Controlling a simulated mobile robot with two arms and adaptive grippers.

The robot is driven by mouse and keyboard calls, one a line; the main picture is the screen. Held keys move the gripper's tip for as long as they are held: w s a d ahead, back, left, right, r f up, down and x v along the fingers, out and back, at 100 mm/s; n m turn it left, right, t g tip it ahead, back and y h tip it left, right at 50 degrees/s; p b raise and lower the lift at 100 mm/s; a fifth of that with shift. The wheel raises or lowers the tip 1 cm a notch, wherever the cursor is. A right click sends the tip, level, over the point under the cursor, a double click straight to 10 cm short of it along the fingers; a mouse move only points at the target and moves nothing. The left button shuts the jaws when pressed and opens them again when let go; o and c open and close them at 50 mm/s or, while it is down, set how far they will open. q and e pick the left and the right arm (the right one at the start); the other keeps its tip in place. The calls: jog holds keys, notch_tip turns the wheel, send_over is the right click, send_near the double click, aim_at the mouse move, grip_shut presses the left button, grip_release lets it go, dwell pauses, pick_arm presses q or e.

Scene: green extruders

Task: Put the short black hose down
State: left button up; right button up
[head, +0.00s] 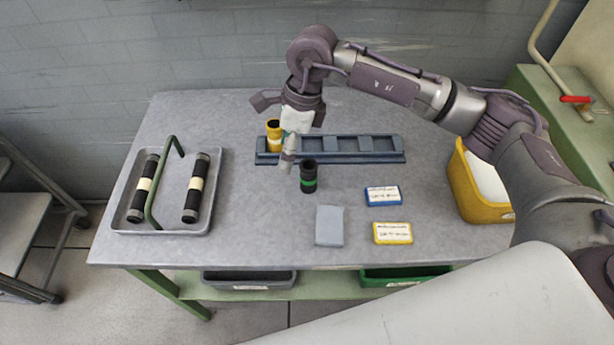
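The short black hose (308,183) has a green band and stands upright, apparently on the grey table in front of the blue rack. My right gripper (287,162) comes in from the right and points down, its tip just left of and behind the hose. A small gap seems to show between them, but I cannot tell for sure whether they touch. The fingers overlap in this view, so their opening is hidden. My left gripper is not in view.
A blue slotted rack (386,158) holds a yellow-and-black piece (273,137) at its left end. A grey tray (172,223) with two black rollers stands left. A blue label box (383,196), a yellow one (393,233), a grey pad (329,226) and a yellow bin (466,192) lie right.

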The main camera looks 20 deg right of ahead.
aim_at(310, 172)
jog(key=d+f+h, duration=0.1)
jog(key=f, duration=0.1)
jog(key=d+f+h+p, duration=0.1)
jog(key=d+f, duration=0.1)
jog(key=f, duration=0.1)
jog(key=d+f+h+p, duration=0.1)
jog(key=d+f, duration=0.1)
jog(key=f, duration=0.1)
jog(key=shift+w+d+f+n, duration=0.2)
jog(key=shift+w+f+n, duration=0.05)
jog(key=shift+w+n, duration=0.15)
jog(key=shift+f, duration=0.35)
jog(key=shift+a+f+p, duration=0.1)
jog(key=shift+f+p, duration=0.35)
jog(key=shift+f, duration=0.1)
jog(key=f, duration=0.1)
jog(key=f+p, duration=0.1)
jog(key=f, duration=0.1)
jog(key=shift+w+a+f, duration=0.1)
jog(key=shift+w+f, duration=0.2)
jog(key=shift+w, duration=0.05)
jog(key=shift+f, duration=0.35)
jog(key=c, duration=1.4)
